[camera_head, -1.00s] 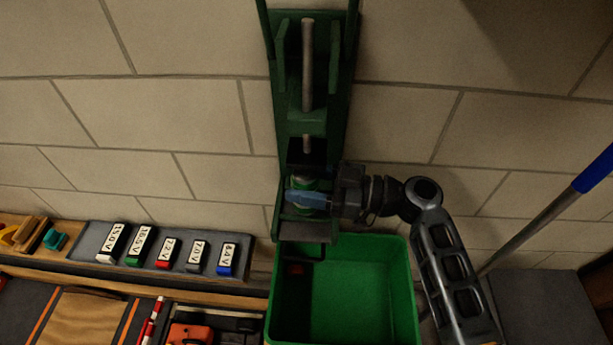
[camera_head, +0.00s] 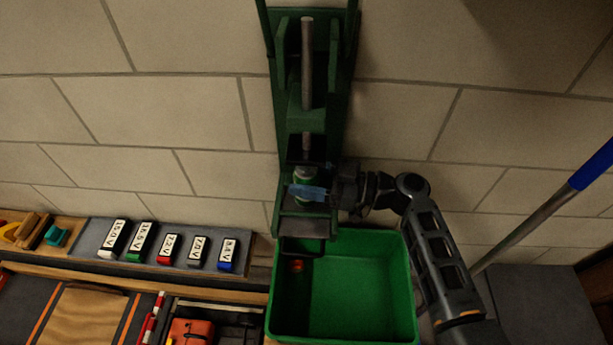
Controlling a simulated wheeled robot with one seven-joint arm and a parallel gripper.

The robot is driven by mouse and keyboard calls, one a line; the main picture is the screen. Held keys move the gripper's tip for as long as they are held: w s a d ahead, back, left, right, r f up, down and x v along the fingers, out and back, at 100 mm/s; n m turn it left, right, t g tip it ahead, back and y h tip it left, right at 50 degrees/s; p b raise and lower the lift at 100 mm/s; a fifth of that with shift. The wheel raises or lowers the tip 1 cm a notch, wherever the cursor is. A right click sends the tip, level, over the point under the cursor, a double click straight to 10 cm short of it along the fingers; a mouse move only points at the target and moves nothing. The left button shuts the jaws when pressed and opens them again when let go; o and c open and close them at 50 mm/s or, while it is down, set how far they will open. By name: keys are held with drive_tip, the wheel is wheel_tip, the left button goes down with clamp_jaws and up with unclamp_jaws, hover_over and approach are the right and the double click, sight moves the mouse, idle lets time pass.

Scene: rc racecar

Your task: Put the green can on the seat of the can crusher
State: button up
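The green can crusher (camera_head: 337,70) is mounted upright on the block wall, with a grey rod down its middle. The green can (camera_head: 305,179), with a pale top, is upright inside the crusher's lower bay, below the dark pressing block. My gripper (camera_head: 308,191) reaches in from the right at can height. One blue finger lies across the front of the can and hides its lower part. The far finger is mostly hidden, so its grip is unclear. I cannot tell whether the can's base touches the seat (camera_head: 303,227).
A green bin (camera_head: 355,285) stands open below the crusher, with a small red item inside at left. A bench at left holds a row of labelled batteries (camera_head: 165,250) and an orange item (camera_head: 190,332). A blue-and-grey pole (camera_head: 540,220) leans at right.

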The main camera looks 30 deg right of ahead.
drive_tip(key=o, duration=0.5)
drive_tip(key=shift+c, duration=0.2)
drive_tip(key=shift+r, duration=0.15)
drive_tip(key=b+v, duration=0.2)
drive_tip(key=v, duration=1)
